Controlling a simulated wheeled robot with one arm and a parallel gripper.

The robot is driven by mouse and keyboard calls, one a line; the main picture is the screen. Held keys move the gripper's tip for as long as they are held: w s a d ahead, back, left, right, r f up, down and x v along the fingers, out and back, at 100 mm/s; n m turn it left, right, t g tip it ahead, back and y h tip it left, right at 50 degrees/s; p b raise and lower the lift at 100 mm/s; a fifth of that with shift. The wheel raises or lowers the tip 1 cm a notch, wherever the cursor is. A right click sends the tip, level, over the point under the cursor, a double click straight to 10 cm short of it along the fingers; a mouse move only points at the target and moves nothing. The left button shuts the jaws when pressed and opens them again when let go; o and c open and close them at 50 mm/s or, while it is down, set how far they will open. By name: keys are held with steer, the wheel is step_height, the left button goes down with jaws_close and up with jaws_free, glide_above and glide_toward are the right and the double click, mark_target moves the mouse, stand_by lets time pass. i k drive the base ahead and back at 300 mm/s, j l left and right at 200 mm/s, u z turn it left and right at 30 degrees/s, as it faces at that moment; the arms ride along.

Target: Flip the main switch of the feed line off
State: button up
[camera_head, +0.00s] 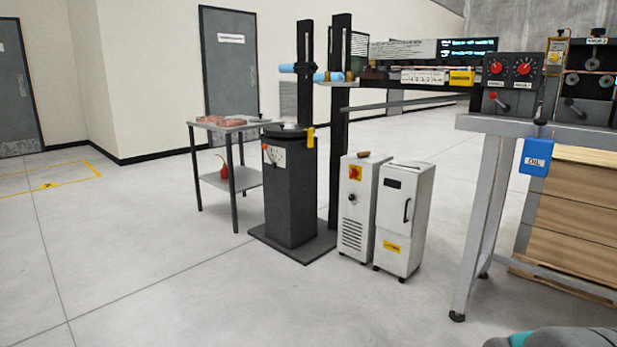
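A red rotary switch on a yellow plate (355,172) sits high on the front of a white cabinet (352,215) in the middle of the view. A dark knob (351,198) is below it. A control box with two red dials (510,69) and a red-tipped lever (496,99) stands on the bench at the right. Another panel with a dark lever (573,106) is at the far right. I cannot read which of these is labelled as the feed line's main switch, nor its setting. My gripper is not in view.
A second white cabinet (404,222) stands right of the first. A dark pedestal (289,195) on a base plate and a small table (239,128) are to the left. The bench (484,230) and wooden crates (575,215) fill the right. Open floor (230,300) lies in front.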

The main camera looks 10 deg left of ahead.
mark_target(353, 172)
steer(key=u, duration=0.15)
steer(key=i+j, duration=0.1)
steer(key=i, duration=0.7)
steer(key=i+j, duration=0.1)
steer(key=i, duration=0.65)
steer(key=i+j+z, duration=0.1)
steer(key=i, duration=0.7)
steer(key=i+j, duration=0.15)
steer(key=i, duration=0.6)
